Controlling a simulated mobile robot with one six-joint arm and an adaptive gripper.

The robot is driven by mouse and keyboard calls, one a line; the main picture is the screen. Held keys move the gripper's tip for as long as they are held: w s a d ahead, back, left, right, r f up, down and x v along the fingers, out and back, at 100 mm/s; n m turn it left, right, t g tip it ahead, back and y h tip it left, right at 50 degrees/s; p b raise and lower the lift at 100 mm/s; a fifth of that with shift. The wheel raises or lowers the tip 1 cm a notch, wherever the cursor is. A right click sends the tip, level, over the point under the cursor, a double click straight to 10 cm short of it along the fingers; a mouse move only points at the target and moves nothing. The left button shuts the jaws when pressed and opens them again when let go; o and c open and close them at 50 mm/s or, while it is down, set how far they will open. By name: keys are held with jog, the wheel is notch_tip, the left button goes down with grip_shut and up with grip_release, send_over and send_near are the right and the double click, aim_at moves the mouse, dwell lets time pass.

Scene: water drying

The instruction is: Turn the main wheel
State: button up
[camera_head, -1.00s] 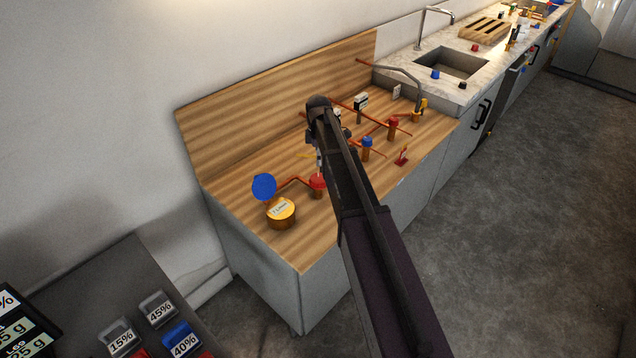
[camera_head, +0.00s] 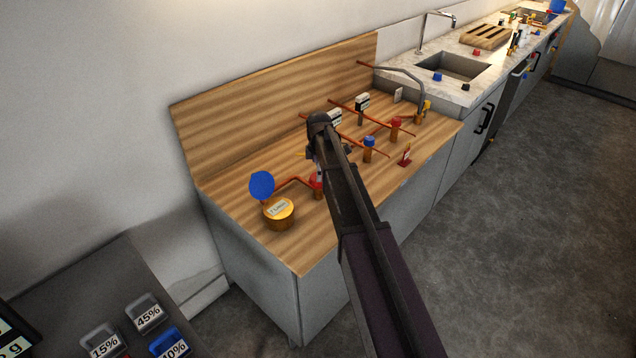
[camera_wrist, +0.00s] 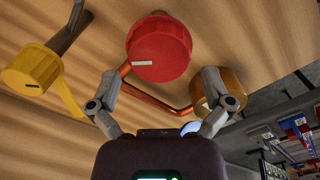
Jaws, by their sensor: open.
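A round red wheel with a white mark (camera_wrist: 158,47) fills the upper middle of the wrist view. It sits on a copper pipe above the wooden counter. No label shows whether it is the main wheel. My gripper (camera_wrist: 160,80) is open and empty, with one finger to each side just below the red wheel in the wrist view. I cannot tell whether a finger touches it. A yellow wheel (camera_wrist: 30,70) is at the left of the wrist view.
A brass meter (camera_head: 279,212) with a raised blue lid (camera_head: 262,185) stands close by; its brass body (camera_wrist: 232,88) is behind my right finger in the wrist view. A blue-topped valve (camera_head: 369,143) and a red-topped one (camera_head: 396,124) stand further right. The counter's near-left area is bare.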

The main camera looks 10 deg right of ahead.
jog(key=shift+f+b, duration=1)
jog(key=shift+f, duration=0.25)
jog(key=shift+c, duration=0.2)
jog(key=c, duration=0.8)
